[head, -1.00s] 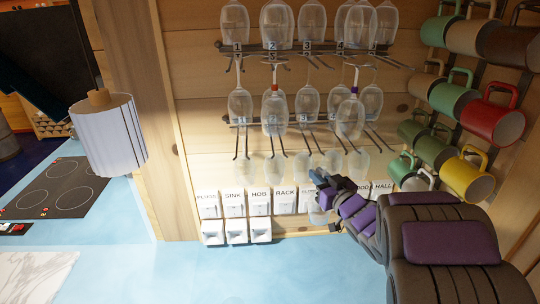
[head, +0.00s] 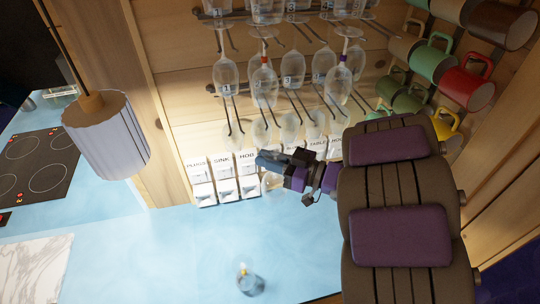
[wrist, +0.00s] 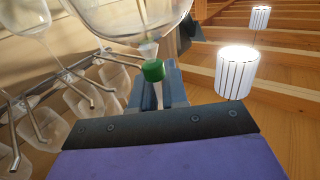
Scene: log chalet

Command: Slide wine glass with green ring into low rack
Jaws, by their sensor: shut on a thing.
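My gripper (wrist: 157,88) is shut on the stem of the wine glass with the green ring (wrist: 153,71). In the wrist view its clear bowl fills the top, beyond the fingers. In the head view my gripper (head: 267,164) is in front of the labelled switches, and the held glass shows only faintly beside it. The low rack (head: 238,93) is the lower row of numbered metal rods on the wall, above my gripper in the picture. Glasses hang in it upside down, one with a red ring (head: 264,60) and one with a purple ring (head: 344,58). The held glass is apart from the rack.
An upper rack (head: 215,14) with more glasses runs above. Coloured mugs, one red (head: 467,82), hang at the right. White switches (head: 223,167) line the wall. A small clear glass object (head: 249,281) stands on the mostly clear blue counter (head: 185,245). A pendant lamp (head: 104,135) hangs at left.

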